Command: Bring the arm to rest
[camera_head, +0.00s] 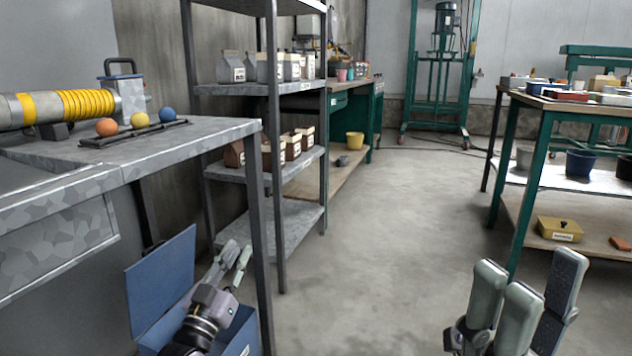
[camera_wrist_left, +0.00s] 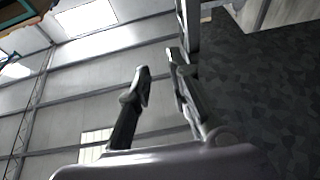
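My left gripper (camera_head: 236,258) is at the lower left of the head view, pointing up, in front of the open blue box (camera_head: 165,285) and beside the grey metal table (camera_head: 150,160). Its two fingers stand apart with nothing between them; they also show apart and empty in the left wrist view (camera_wrist_left: 158,78). My right gripper (camera_head: 520,285) is at the lower right of the head view, pointing up over the open floor. Its fingers are spread and hold nothing that I can see. Its lower part is cut off by the frame edge.
The table carries a yellow-banded cylinder (camera_head: 70,106) and three small balls (camera_head: 139,120). A grey shelf (camera_head: 300,165) with several cartons stands behind it. A green workbench (camera_head: 520,170) with trays and pots is at the right. The concrete floor (camera_head: 385,240) between is clear.

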